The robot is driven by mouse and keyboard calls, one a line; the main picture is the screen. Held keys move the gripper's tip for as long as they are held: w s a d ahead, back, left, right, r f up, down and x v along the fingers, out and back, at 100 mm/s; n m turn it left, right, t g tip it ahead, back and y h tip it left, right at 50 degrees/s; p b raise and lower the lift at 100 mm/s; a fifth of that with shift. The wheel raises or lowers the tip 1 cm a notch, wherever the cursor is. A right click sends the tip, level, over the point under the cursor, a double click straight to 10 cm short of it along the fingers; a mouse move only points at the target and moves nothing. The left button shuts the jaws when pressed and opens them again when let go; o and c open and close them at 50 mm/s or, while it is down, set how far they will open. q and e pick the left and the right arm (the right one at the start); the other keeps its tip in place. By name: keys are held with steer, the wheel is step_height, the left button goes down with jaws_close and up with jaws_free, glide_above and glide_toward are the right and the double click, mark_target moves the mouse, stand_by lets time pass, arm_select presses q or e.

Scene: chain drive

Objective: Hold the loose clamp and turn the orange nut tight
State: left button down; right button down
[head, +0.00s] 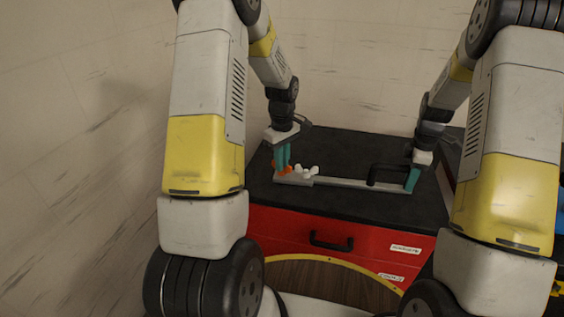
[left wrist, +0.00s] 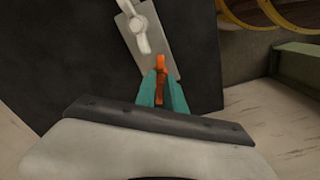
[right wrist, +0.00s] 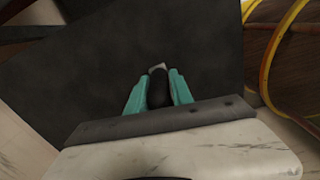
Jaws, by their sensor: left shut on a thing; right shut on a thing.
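The clamp is a long flat grey bar (head: 345,183) lying on the black top of a red cabinet. The orange nut (head: 286,170) is at the bar's left end, and it also shows in the left wrist view (left wrist: 160,65). My left gripper (head: 284,166) points down with its teal fingers shut on the orange nut. A white wing-shaped nut (head: 306,171) sits beside it on the bar. My right gripper (head: 411,186) is at the bar's right end. In the right wrist view its fingers are shut on a black grip (right wrist: 159,90); the fingers partly hide it.
The black cabinet top (head: 340,150) is clear behind the bar and in front of it. A black handle-like part (head: 385,170) rises near the bar's right end. The red drawer front (head: 290,228) has a black pull (head: 331,240) and white labels. A wall stands behind.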

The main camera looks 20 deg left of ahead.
arm_select(q)
steer(key=m, duration=1.5)
steer(key=shift+m, duration=0.3)
steer(key=m, duration=0.3)
steer(key=shift+m, duration=0.3)
steer(key=m, duration=0.3)
steer(key=shift+m, duration=0.3)
steer(key=m, duration=0.4)
steer(key=shift+m, duration=1.8)
